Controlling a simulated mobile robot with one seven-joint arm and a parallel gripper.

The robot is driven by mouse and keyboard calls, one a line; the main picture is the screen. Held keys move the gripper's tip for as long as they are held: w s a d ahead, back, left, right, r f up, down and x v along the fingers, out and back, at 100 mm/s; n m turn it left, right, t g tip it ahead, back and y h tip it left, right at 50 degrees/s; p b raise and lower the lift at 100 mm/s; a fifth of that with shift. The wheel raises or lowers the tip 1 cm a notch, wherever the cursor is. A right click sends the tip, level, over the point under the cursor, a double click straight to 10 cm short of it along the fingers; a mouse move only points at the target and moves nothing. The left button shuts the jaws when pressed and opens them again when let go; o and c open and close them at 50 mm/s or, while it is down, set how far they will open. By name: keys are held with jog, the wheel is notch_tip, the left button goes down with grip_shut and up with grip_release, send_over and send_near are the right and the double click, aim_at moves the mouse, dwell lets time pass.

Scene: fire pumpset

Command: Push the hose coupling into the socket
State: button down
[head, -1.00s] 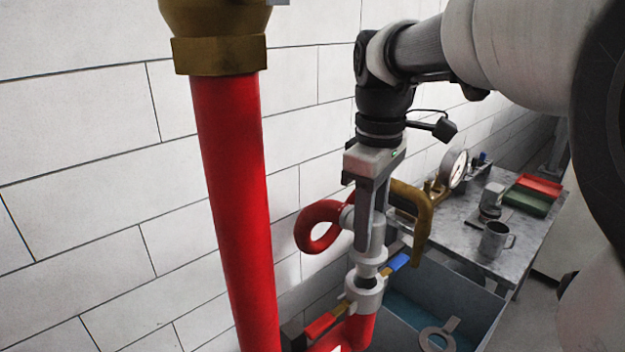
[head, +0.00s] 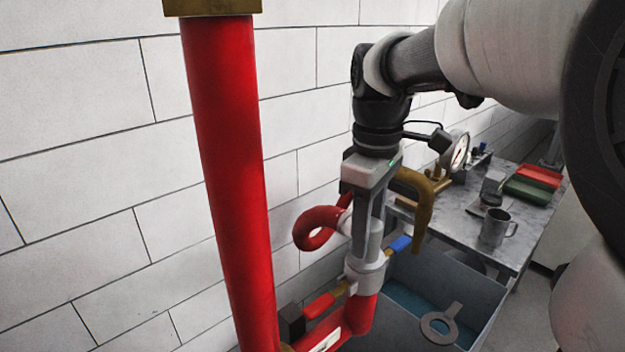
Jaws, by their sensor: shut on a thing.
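My gripper (head: 364,250) points down and is shut on the grey hose coupling (head: 376,238). A red hose (head: 316,229) loops out from the coupling to the left. The pale socket (head: 366,278) sits upright on top of a red pipe elbow (head: 361,313), directly below the coupling. The coupling's lower end meets the socket, with no gap showing between them. The fingers partly hide the coupling, and I cannot tell how deep it sits inside.
A thick red standpipe (head: 228,170) rises at the left before the tiled wall. Red (head: 319,306) and blue (head: 401,244) handles flank the socket. A brass pipe (head: 422,212) bends close behind my gripper. A grey tank (head: 480,283) and a table with a mug (head: 495,229) stand right.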

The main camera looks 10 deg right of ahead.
dwell(0.4)
jog(key=c, duration=1.2)
grip_release()
jog(key=shift+o, duration=0.2)
notch_tip(320, 180, up, 18)
jog(key=p, duration=0.2)
jog(key=shift+f, duration=0.25)
jog(key=s+f+m+t+p, duration=0.1)
jog(key=s+f+m+t, duration=0.4)
jog(key=s+f+m, duration=0.5)
notch_tip(320, 180, down, 6)
jog(key=shift+s+r+t, duration=0.1)
jog(key=shift+s+t, duration=0.2)
jog(key=shift+s, duration=0.6)
